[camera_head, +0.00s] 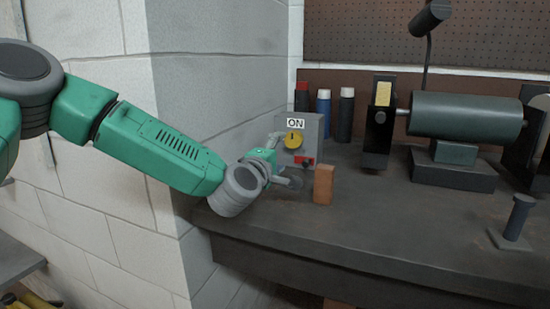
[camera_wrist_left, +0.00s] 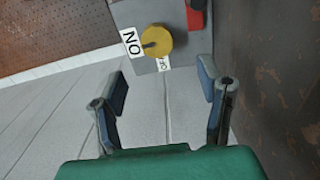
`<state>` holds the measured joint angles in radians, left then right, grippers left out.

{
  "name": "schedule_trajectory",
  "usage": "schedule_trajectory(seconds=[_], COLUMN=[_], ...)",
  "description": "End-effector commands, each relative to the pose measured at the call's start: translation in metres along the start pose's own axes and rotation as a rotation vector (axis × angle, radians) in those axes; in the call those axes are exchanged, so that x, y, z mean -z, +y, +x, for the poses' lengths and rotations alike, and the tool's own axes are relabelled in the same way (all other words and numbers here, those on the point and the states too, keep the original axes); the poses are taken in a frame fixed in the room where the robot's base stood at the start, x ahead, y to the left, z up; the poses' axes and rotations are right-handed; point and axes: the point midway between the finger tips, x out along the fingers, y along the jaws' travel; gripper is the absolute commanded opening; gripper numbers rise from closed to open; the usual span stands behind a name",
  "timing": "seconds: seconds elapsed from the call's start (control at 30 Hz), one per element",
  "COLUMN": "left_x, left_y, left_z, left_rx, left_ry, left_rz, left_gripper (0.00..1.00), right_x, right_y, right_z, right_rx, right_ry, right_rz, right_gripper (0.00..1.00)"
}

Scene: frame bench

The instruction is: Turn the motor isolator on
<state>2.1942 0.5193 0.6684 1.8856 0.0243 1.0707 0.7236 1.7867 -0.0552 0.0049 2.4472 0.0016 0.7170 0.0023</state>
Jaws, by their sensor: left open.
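The motor isolator (camera_head: 313,130) is a grey box at the back left of the bench, by the block wall. Its yellow round knob (camera_head: 293,141) sits below a white ON label (camera_head: 295,124). In the left wrist view the knob (camera_wrist_left: 158,41) has a dark mark on the side toward the ON label (camera_wrist_left: 132,43). A second label (camera_wrist_left: 163,63), partly hidden by the knob, appears to read OFF. My left gripper (camera_head: 283,160) is open and empty in front of the box; its fingers (camera_wrist_left: 160,84) are spread and apart from the knob. My right gripper is out of view.
A red part (camera_head: 304,160) is low on the box. An orange-brown block (camera_head: 323,184) stands right of my gripper. Several bottles (camera_head: 346,114) stand behind the box. A bench grinder (camera_head: 466,117) and a dark post (camera_head: 518,217) are to the right. The bench front (camera_head: 400,240) is clear.

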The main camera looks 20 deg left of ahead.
Motion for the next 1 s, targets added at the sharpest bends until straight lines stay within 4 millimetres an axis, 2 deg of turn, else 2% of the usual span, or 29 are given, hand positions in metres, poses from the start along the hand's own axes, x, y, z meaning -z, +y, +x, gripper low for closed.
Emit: schedule_trajectory(seconds=[0.1, 0.23, 0.77, 0.87, 1.0], left_x=[0.0, -0.001, 0.0, 0.0, 0.0], left_y=[0.0, -0.001, 0.001, 0.013, 0.041], left_z=[-0.018, -0.027, -0.03, -0.03, -0.03], left_rx=[0.001, 0.001, 0.0, 0.0, -0.001], left_ry=[-0.001, -0.001, 0.0, 0.0, 0.0], left_rz=[0.0, 0.001, 0.001, 0.001, 0.0], left_gripper=[0.61, 0.61, 0.61, 0.61, 0.61], right_x=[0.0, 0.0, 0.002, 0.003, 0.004], right_y=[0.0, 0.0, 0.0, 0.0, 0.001], right_z=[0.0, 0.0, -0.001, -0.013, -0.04], right_rx=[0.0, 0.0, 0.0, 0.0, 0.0], right_ry=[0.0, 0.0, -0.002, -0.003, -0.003], right_rz=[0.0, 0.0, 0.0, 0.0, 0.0], right_gripper=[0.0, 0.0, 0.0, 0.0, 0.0])
